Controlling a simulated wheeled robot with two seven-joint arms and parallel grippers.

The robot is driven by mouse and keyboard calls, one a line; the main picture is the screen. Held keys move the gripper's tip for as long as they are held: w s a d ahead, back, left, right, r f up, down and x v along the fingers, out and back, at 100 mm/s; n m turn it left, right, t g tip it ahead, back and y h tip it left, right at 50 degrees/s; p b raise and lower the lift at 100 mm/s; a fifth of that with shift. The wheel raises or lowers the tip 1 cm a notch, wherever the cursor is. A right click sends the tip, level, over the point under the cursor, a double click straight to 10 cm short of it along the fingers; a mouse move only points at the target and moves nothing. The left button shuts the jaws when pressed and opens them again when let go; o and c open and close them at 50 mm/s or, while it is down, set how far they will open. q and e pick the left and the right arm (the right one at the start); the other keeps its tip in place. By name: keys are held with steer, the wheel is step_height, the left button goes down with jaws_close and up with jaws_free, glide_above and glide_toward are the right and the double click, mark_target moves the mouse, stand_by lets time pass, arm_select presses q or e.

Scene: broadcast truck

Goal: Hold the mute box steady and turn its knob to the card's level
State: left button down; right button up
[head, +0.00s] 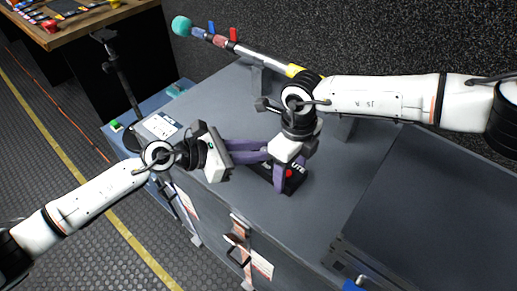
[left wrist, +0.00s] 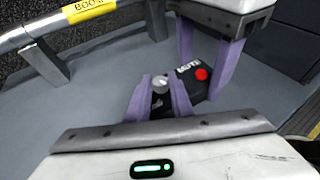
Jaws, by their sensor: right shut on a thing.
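The mute box (head: 297,178) is a small black box with white lettering and a red button, on the grey worktop. In the left wrist view the mute box (left wrist: 190,84) also shows its grey knob (left wrist: 160,82). My right gripper (head: 280,172) points down and is shut on the box, one purple finger on each side. My left gripper (head: 262,150) reaches in from the left. In the left wrist view its fingers (left wrist: 160,88) stand apart on either side of the knob; contact is unclear. A white card (head: 160,125) lies at the left; its print is unreadable.
A boom pole (head: 262,57) with a teal tip and yellow label rests on supports behind the box. A black stand (head: 122,75) rises at the left. Grey worktop (head: 330,215) is clear right of the box. Drawers are below the front edge.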

arm_select(q)
steer(key=shift+f, duration=0.15)
steer(key=shift+s+n+t, duration=0.1)
steer(key=shift+n+t, duration=0.2)
steer(key=shift+n, duration=0.1)
steer(key=shift+s+d+n+t+y, duration=0.15)
steer(key=shift+d+n+t+y, duration=0.1)
steer(key=shift+n+t+y, duration=0.3)
steer(key=shift+s+d+n+t+y, duration=0.15)
steer(key=shift+d+n+t+y, duration=0.1)
steer(key=shift+n+t+y, duration=0.25)
arm_select(e)
steer(key=shift+a, duration=0.1)
arm_select(q)
steer(key=shift+d+n+t+y, duration=0.1)
steer(key=shift+n+t+y, duration=0.25)
steer(key=shift+n+t, duration=0.15)
steer(key=shift+n+y, duration=0.3)
steer(key=shift+n, duration=0.15)
steer(key=shift+r+t, duration=0.2)
steer(key=shift+t, duration=0.05)
steer(key=shift+a, duration=0.2)
steer(key=c, duration=1.6)
jaws_free()
steer(key=shift+w, duration=0.1)
steer(key=shift+o, duration=0.2)
steer(key=shift+a, duration=0.1)
